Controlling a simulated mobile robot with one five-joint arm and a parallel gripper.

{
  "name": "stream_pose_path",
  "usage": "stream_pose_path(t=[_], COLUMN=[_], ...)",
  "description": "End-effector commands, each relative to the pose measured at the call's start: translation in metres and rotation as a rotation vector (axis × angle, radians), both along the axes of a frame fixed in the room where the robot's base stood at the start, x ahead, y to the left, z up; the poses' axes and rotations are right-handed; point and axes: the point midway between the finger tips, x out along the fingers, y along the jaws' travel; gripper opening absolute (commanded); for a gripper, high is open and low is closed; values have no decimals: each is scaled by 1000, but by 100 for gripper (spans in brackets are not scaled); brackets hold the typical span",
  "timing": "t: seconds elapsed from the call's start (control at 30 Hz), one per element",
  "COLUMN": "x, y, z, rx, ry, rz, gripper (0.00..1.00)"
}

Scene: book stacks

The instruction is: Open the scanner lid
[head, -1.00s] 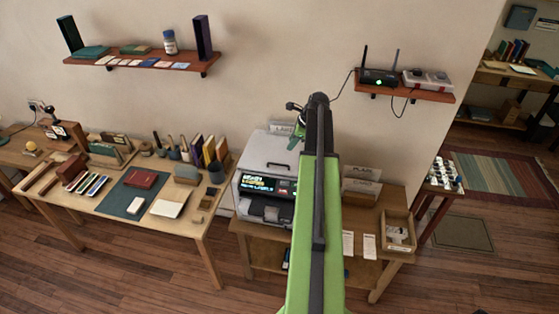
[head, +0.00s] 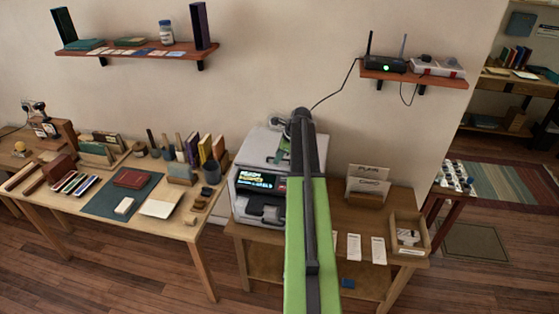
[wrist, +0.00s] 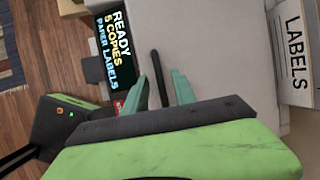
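The scanner is a grey machine (head: 258,208) with a lit display on its front, on a wooden table. Its pale lid (head: 257,146) looks flat and shut. In the wrist view the lid's surface (wrist: 205,45) fills the middle, beside the display (wrist: 114,48) reading "READY 5 COPIES PAPER LABELS". A dark bar (wrist: 155,62), seemingly a handle, shows on the lid. My gripper (wrist: 159,76) is open, with one teal finger on each side of the bar and gaps visible; how deep the fingers reach is unclear. In the head view my gripper (head: 283,152) is partly hidden by my arm.
A holder of labelled cards (head: 367,186) and a wooden tray (head: 411,236) stand right of the scanner. A "LABELS" card (wrist: 297,50) shows at the wrist view's right. A router shelf (head: 415,78) hangs above. A desk with books and tools (head: 90,205) stands left.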

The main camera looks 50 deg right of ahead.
Motion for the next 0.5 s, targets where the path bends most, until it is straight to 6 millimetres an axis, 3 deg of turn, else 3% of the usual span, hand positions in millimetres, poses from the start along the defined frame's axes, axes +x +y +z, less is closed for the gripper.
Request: stream_pose_path(t=[0.1, 0.33, 0.5], x=[0, -1, -1], y=[0, -1, -1], z=[1, 1, 1], rx=[0, -1, 0], ry=[0, -1, -1], rz=[0, 0, -1], gripper=[31, 1, 0])
